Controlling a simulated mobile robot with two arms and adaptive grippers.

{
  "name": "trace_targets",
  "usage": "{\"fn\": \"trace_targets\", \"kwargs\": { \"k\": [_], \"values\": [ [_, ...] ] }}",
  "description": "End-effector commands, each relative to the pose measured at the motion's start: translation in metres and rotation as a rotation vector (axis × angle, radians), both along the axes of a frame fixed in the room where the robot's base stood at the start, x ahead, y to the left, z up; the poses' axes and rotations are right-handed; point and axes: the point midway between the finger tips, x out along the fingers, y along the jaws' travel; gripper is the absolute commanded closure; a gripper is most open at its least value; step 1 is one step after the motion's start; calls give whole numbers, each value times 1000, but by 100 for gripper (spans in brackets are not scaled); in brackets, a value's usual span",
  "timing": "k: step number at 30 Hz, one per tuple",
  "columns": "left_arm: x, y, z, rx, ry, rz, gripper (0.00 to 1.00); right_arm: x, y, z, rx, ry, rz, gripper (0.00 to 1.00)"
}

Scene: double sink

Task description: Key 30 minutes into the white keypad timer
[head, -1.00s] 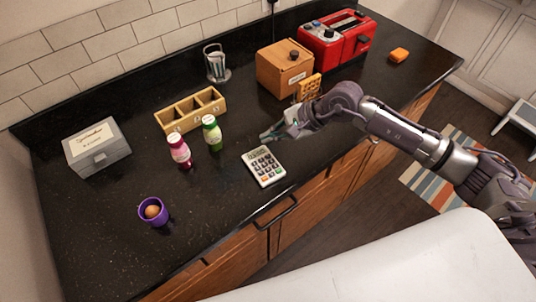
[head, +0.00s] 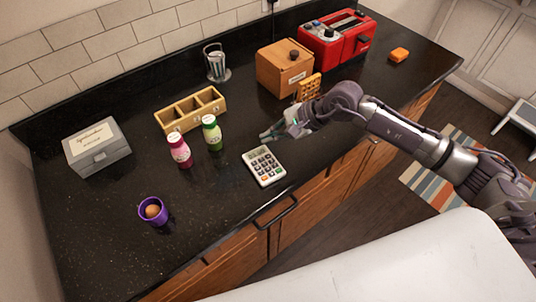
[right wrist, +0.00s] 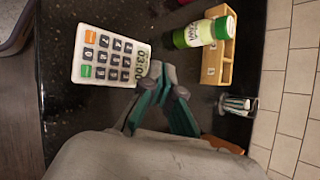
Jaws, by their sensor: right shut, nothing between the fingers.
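The white keypad timer (head: 264,166) lies face up on the black counter near its front edge. In the right wrist view the timer (right wrist: 104,56) shows dark number keys, an orange key and a green key. Its grey display (right wrist: 141,65) shows digits that look like 03:00, turned sideways and partly overlapped by a fingertip. My right gripper (head: 264,136) is shut and empty, just behind the timer's display end. In the right wrist view its closed fingertips (right wrist: 169,76) are by the display; I cannot tell whether they touch it. My left gripper is not in view.
A green-capped bottle (head: 212,133) and a pink bottle (head: 179,151) stand left of the timer, before a wooden divided box (head: 190,112). A purple cup (head: 153,212) is farther left. A wooden box (head: 286,68) and red toaster (head: 337,38) stand behind the arm.

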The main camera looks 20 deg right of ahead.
Motion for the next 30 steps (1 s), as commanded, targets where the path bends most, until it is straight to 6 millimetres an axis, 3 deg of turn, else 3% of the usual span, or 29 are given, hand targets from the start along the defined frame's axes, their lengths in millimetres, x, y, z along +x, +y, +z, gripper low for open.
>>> {"fn": "trace_targets", "kwargs": {
  "k": [8,13,18,21,25,30],
  "values": [
    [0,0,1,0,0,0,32,-1,2,2,12,4,-3,100],
    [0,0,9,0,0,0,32,-7,26,25,183,56,-44,100],
    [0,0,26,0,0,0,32,-16,67,88,608,238,-189,100],
    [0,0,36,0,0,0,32,-13,78,129,894,404,-325,100],
    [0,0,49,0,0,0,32,1,73,166,1230,653,-544,100],
    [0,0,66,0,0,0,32,22,48,174,1590,1016,-907,100]
  ]
}}
